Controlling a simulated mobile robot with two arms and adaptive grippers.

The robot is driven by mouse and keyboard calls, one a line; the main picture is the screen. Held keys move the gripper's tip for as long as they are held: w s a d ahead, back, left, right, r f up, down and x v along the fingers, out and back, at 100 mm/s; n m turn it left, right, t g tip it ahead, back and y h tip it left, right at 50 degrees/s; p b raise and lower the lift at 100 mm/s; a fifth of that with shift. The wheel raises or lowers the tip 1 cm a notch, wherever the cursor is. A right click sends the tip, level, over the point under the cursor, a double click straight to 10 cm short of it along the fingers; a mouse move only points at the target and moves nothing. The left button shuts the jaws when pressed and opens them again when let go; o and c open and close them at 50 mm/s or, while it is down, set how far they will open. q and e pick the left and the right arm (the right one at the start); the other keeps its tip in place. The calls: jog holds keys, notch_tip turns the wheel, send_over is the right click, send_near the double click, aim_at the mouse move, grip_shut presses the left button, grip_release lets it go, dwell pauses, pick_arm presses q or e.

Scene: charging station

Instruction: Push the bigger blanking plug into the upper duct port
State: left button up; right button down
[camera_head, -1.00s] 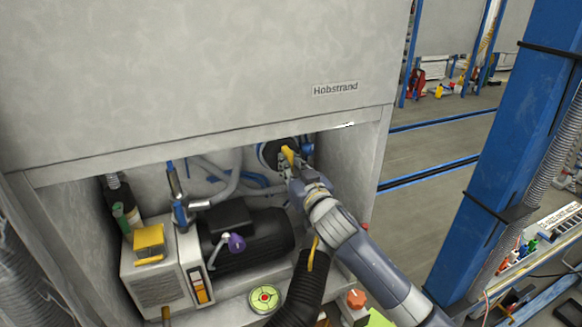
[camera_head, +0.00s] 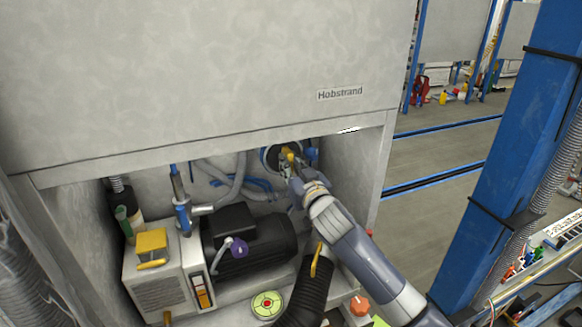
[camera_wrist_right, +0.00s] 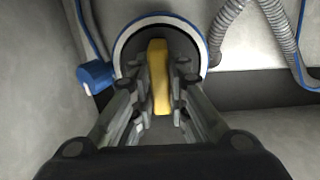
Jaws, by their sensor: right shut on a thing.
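My right gripper (camera_head: 290,165) reaches into the cabinet's back right area. In the right wrist view, its two fingers (camera_wrist_right: 158,98) are shut on a yellow grip bar, which is the handle of the blanking plug (camera_wrist_right: 159,75). The dark round plug face sits within the ring of the upper duct port (camera_wrist_right: 127,36), which has a pale rim with a blue edge. How deep the plug sits cannot be told. In the head view the port (camera_head: 266,156) shows as a dark round opening behind the gripper. My left gripper is not in view.
A grey cabinet hood (camera_head: 200,75) overhangs the space. A black motor (camera_head: 245,245), a beige box (camera_head: 160,285) with a yellow block and a black corrugated hose (camera_head: 305,290) crowd the area below. A blue valve (camera_wrist_right: 96,77) sits left of the port.

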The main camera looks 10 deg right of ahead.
jog(key=shift+w+a+r+b, duration=0.1)
jog(key=shift+w+a+b, duration=0.1)
jog(key=shift+w, duration=0.5)
jog(key=shift+w+a+f+b, duration=0.1)
jog(key=shift+w+b, duration=0.15)
jog(key=shift+w, duration=0.4)
jog(key=shift+w+a+r+b, duration=0.1)
jog(key=shift+w+a+b, duration=0.1)
jog(key=shift+w, duration=0.5)
jog(key=c, duration=1.5)
grip_release()
jog(key=shift+s+d, duration=0.1)
jog(key=shift+s+d, duration=0.1)
jog(key=shift+s, duration=0.45)
jog(key=s, duration=0.3)
jog(key=s+d, duration=0.1)
jog(key=s, duration=0.3)
jog(key=s+d, duration=0.1)
jog(key=s, duration=0.2)
jog(key=shift+s, duration=0.3)
